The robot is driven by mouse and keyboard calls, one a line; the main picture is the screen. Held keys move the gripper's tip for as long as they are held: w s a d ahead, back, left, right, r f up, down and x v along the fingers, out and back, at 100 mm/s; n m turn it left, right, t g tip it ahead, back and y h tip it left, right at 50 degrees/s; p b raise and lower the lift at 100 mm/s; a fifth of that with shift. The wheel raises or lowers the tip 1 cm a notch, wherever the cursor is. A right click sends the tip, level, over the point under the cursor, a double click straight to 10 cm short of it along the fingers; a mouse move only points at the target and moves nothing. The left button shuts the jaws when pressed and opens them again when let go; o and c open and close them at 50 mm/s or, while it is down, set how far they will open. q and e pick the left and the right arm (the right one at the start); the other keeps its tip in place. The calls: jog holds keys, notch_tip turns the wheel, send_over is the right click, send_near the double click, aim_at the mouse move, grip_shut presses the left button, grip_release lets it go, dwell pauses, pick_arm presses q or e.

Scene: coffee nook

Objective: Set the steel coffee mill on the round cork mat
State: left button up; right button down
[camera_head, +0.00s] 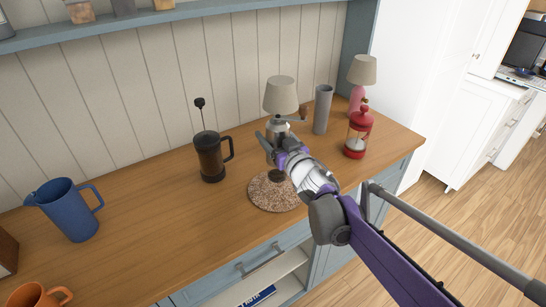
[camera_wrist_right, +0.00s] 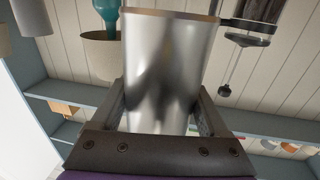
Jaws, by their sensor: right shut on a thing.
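The steel coffee mill (camera_head: 279,125) is upright in my right gripper (camera_head: 273,143), partly hidden behind it. Its crank with a brown knob points right. In the right wrist view, its shiny steel body (camera_wrist_right: 168,70) fills the space between the fingers of my right gripper (camera_wrist_right: 160,115), which is shut on it. The round speckled brown cork mat (camera_head: 262,197) lies on the counter below the gripper. A dark patch shows on the mat under the mill; I cannot tell whether the mill touches the mat. My left gripper is not in view.
A cream lampshade (camera_head: 281,95) stands behind the mill. A grey cylinder (camera_head: 323,110), a red lantern-like jar (camera_head: 357,136) and a pink lamp (camera_head: 357,98) stand to the right. A French press (camera_head: 211,158) is left of the mat; a blue jug (camera_head: 70,210) is farther left.

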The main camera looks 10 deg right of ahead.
jog(key=shift+f, duration=2.5)
jog(key=shift+f+b, duration=0.15)
jog(key=shift+b, duration=0.2)
grip_release()
jog(key=shift+r, duration=0.25)
jog(key=s+d, duration=0.2)
jog(key=s, duration=0.9)
jog(key=shift+s+d, duration=0.25)
jog(key=shift+s, duration=0.15)
